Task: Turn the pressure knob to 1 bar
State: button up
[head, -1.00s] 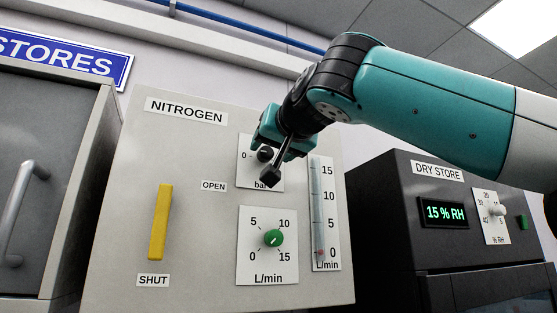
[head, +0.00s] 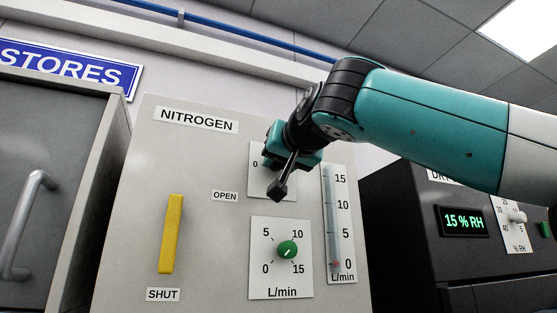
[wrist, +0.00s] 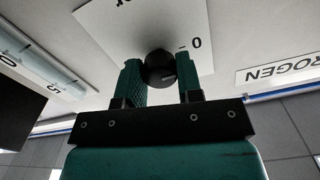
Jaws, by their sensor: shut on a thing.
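The pressure knob (wrist: 158,68) is a black round knob on a white dial plate (wrist: 105,20) of the nitrogen panel. In the wrist view it sits between the two teal fingers of my gripper (wrist: 160,74), which are shut on it. A light pointer mark shows on the knob's face, on the side toward the printed 0. In the head view my gripper (head: 285,160) covers the knob and most of the dial plate (head: 257,186). Only the 0 of its scale shows there, so the bar marks cannot be read.
Below the dial is a green flow knob (head: 288,250) with an L/min scale. A flow tube (head: 332,225) stands to its right. A yellow lever (head: 171,233) is on the left, between OPEN and SHUT labels. A dry store unit (head: 400,220) reads 15 % RH.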

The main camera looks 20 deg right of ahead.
jog(key=shift+m, duration=0.3)
jog(key=m+b, duration=0.2)
jog(key=m, duration=0.9)
jog(key=shift+b, duration=0.3)
dwell(0.4)
jog(key=o, duration=0.9)
